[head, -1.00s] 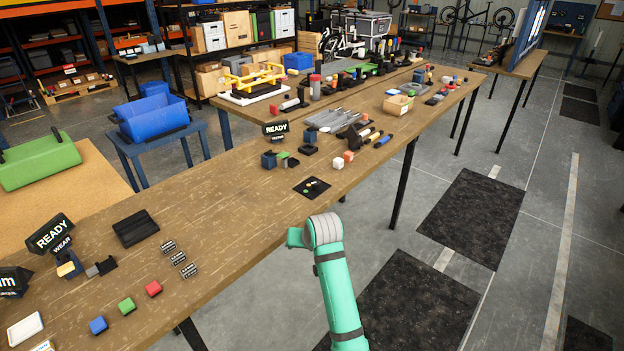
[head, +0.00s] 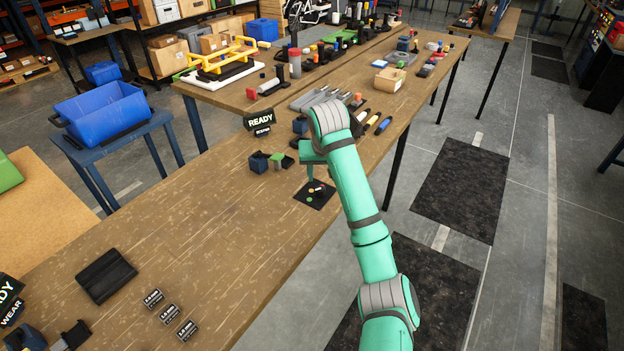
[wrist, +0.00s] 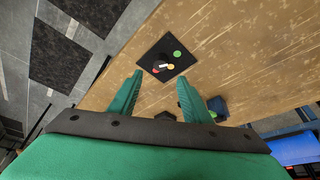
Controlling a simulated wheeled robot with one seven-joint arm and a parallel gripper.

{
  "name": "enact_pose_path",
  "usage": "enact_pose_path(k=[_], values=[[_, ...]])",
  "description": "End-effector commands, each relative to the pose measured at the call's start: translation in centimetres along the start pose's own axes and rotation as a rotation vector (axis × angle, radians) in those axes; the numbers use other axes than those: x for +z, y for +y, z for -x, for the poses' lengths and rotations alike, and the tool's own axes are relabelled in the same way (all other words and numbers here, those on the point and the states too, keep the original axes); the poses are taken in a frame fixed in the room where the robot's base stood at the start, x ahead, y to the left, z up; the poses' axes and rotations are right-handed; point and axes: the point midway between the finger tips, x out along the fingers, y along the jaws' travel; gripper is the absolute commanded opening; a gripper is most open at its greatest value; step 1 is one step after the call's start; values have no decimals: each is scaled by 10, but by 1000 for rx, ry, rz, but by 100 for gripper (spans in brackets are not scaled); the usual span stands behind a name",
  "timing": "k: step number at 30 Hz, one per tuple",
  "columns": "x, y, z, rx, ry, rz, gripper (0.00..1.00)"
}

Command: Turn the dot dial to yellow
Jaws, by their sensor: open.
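The dot dial is a black square plate (head: 314,196) near the right edge of the long wooden table. In the wrist view its plate (wrist: 179,69) shows a green dot (wrist: 177,54), a yellow dot (wrist: 171,67) and a red dot (wrist: 155,71). A dark knob (wrist: 160,59) with a white mark stands among them. The mark is on the side of the yellow and red dots; which one it faces is too small to tell. My gripper (wrist: 160,80) is open and empty, pointing down above the plate, its fingers apart from the knob. My arm partly hides the area behind it.
Screwdrivers (head: 383,125) and grey trays lie beyond.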

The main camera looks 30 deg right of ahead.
Motion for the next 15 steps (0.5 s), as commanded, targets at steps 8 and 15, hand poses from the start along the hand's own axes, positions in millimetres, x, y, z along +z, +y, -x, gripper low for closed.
enact_pose_path(k=[8,15], values=[[1,0,-32,1,-5,0,44],[0,0,-73,1,-4,0,44]])
